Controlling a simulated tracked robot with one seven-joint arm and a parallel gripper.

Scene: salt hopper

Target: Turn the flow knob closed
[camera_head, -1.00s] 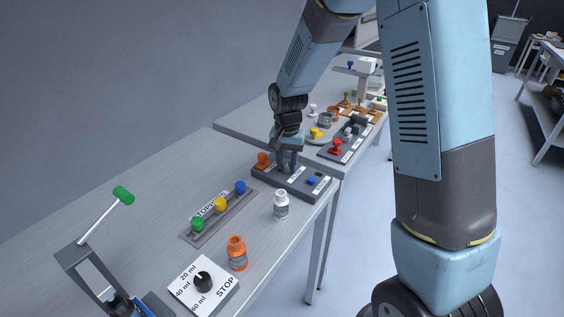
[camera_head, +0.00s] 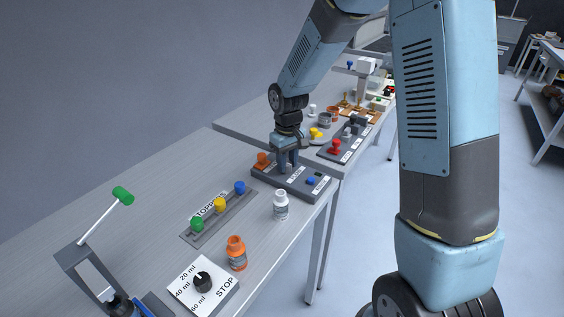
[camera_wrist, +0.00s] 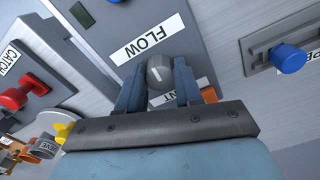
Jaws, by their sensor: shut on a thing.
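The flow knob (camera_wrist: 158,72) is a grey round knob with a pale line on its face, beside the FLOW label (camera_wrist: 148,39) in the wrist view. My gripper (camera_wrist: 158,84) has a finger on each side of the knob and is shut on it. In the head view my gripper (camera_head: 288,164) reaches down onto the dark control panel (camera_head: 262,180), and its fingers hide most of the knob. The panel also carries an orange knob (camera_head: 263,159) and a blue knob (camera_head: 311,181).
A white bottle (camera_head: 280,206) and an orange bottle (camera_head: 236,254) stand nearer on the table. A rail with green, yellow and blue knobs (camera_head: 219,206) lies to the left. A STOP dial plate (camera_head: 222,297) is at the front. A red knob (camera_head: 336,146) sits beyond the panel.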

